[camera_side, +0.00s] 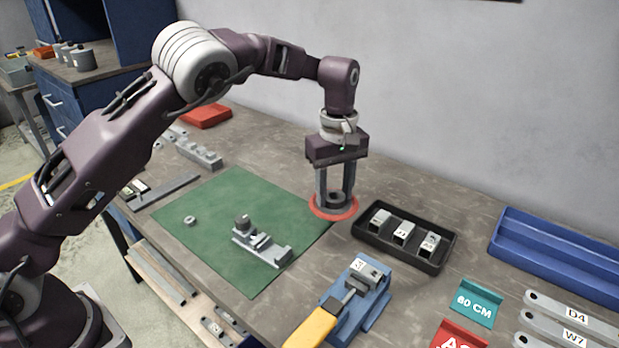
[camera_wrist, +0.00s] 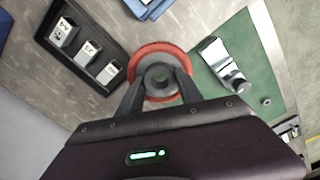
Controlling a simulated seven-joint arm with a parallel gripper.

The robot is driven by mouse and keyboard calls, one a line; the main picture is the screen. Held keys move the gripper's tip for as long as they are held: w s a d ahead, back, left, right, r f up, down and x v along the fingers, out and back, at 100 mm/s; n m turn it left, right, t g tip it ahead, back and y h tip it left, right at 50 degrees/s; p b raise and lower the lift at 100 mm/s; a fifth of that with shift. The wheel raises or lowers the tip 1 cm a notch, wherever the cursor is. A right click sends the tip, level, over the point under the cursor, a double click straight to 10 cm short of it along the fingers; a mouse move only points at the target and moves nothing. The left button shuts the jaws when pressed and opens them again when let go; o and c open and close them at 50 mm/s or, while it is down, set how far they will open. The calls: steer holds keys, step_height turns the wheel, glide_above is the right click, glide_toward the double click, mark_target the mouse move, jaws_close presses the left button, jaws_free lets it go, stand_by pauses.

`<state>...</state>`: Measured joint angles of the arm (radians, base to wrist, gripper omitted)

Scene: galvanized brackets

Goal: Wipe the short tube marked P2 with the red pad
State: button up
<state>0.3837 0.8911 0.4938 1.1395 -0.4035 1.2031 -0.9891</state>
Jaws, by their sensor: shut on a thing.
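My gripper (camera_side: 335,195) points down and is shut on the grey hub of the round red pad (camera_side: 334,210). The pad is at the right edge of the green mat, at or just above the bench; I cannot tell if it touches. In the wrist view the pad (camera_wrist: 147,54) shows as a red ring around the hub between my fingers. Labelled short tubes stand in the black tray (camera_side: 397,251) to the right: one at the left (camera_side: 380,217), one in the middle (camera_side: 403,231), one at the right (camera_side: 430,243). Another labelled tube (camera_side: 368,271) sits in the blue vise. I cannot surely read P2 on any.
The blue vise (camera_side: 343,307) with a yellow handle stands in front. The green mat (camera_side: 228,187) holds a grey fixture (camera_side: 262,245) and a small ring (camera_side: 190,220). A blue tray (camera_side: 555,257), signs and labelled bars lie at the right. Bare bench lies between pad and vise.

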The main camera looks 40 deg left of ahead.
glide_toward(367, 270)
steer(key=shift+f, duration=2.55)
steer(key=shift+d+f, duration=0.5)
steer(key=shift+f, duration=0.15)
steer(key=shift+c, duration=0.6)
steer(key=shift+d, duration=1.5)
steer(key=shift+a, duration=1.95)
steer(key=shift+a+r, duration=0.15)
steer(key=shift+r, duration=0.05)
step_height(367, 270, up, 8)
